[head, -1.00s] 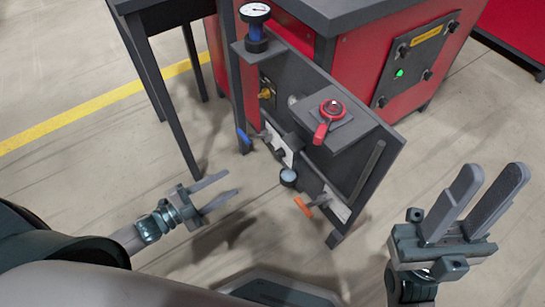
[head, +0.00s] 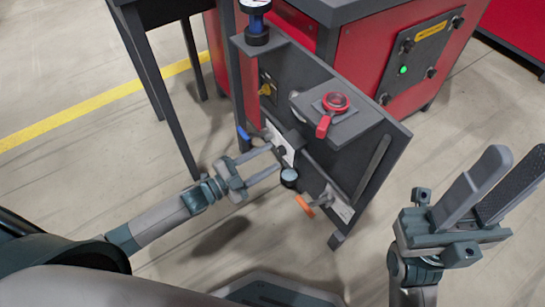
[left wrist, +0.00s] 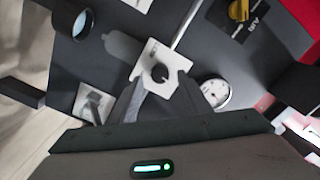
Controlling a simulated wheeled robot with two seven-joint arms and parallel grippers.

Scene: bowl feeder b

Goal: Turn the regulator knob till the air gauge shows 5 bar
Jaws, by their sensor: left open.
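The regulator knob (left wrist: 160,73) is small, black and round on a white plate (left wrist: 150,62), with a light mark on it. In the head view the plate (head: 288,156) sits low on the dark panel. My left gripper (head: 276,158) is open, its fingertips close in front of the plate. In the left wrist view its fingertips (left wrist: 160,84) lie either side of the knob's lower part; I cannot tell whether they touch. A white-faced gauge (left wrist: 215,93) is right of the knob; its needle is too small to read. My right gripper (head: 492,190) is open and empty, away from the panel.
The panel also carries a red-handled valve (head: 335,103), an orange lever (head: 304,206), a blue lever (head: 243,133), a yellow knob (head: 265,89) and a dark round fitting (head: 289,177). Another gauge (head: 256,4) stands on top. Floor is free in front.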

